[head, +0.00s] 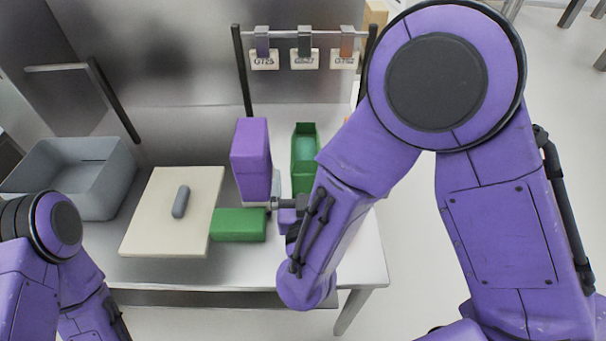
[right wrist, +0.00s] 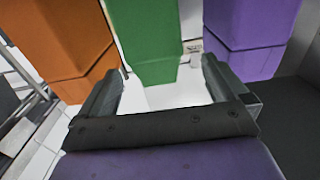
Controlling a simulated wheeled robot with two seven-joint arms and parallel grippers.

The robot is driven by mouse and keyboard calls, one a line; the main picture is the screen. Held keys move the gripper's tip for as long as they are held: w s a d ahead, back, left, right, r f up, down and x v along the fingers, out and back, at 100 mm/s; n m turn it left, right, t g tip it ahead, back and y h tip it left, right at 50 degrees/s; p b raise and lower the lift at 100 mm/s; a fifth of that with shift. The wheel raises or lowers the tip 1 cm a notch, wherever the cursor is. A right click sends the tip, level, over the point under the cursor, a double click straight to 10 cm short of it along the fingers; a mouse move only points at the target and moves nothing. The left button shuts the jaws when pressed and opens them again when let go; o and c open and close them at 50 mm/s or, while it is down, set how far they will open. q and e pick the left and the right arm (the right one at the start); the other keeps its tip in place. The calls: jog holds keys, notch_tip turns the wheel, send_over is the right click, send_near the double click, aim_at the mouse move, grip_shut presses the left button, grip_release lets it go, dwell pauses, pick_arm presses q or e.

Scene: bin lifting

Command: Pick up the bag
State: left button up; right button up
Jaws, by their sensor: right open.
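I cannot tell for sure which thing is the bag. A tall purple block-shaped package (head: 252,160) stands on the steel table, and a green open-topped container (head: 305,158) stands to its right. A green block (head: 238,225) lies in front of the purple package. My right gripper (head: 275,205) is near the right end of the green block. In the right wrist view my right gripper (right wrist: 160,82) is open, with a green shape (right wrist: 152,40) beyond and between its fingers. An orange shape (right wrist: 65,40) and a purple shape (right wrist: 247,35) flank it. My left gripper is out of view.
A cream board (head: 150,220) with a small grey rounded object (head: 181,201) lies left of the green block. A grey bin (head: 100,190) stands at the far left. Labelled tags (head: 304,60) hang on a rack behind. My right arm hides the table's right side.

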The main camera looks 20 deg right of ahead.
aim_at(306, 153)
jog(key=shift+d+x, duration=0.2)
jog(key=shift+x, duration=1)
jog(key=p+x, duration=0.2)
jog(key=x, duration=0.3)
jog(key=shift+w+d, duration=0.15)
jog(key=shift+d, duration=0.05)
jog(key=shift+a+r, duration=0.1)
jog(key=c, duration=1.2)
